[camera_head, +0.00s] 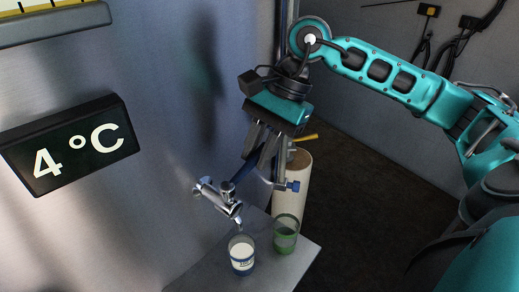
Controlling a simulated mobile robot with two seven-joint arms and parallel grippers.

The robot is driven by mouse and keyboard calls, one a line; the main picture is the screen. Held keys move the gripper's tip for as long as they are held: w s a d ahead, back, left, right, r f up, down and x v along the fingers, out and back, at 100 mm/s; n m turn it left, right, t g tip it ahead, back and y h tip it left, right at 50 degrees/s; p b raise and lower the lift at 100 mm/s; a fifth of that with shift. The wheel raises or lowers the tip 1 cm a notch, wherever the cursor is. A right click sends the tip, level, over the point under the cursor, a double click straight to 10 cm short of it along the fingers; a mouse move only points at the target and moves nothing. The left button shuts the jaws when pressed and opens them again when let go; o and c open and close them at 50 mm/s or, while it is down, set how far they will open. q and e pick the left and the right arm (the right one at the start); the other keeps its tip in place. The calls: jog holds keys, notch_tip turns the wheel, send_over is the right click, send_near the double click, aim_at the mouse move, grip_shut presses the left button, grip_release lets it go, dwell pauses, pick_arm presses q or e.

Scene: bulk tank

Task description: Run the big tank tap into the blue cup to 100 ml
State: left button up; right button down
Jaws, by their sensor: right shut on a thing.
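The big tank tap (217,196) is a shiny metal tap on the tank wall, with its spout tilted down to the right. A blue lever (246,172) rises from it. My right gripper (258,158) is shut on this lever, pointing down from above. The blue cup (242,256) stands upright on a grey shelf right below the spout. White shows inside it, with a blue marking on its front too small to read. I cannot clearly tell whether a stream falls from the spout. My left gripper is not in view.
A green cup (286,234) stands right of the blue cup on the grey shelf (285,266). A pale cylinder (294,185) stands behind, with a small blue-ended fitting (291,186) in front. A 4 °C display (75,143) is on the tank wall at left.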

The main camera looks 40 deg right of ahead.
jog(key=c, duration=1)
grip_release()
jog(key=shift+f, duration=0.15)
jog(key=shift+o, duration=0.2)
jog(key=shift+w+d, duration=0.1)
jog(key=v, duration=1.3)
jog(key=shift+p, duration=0.35)
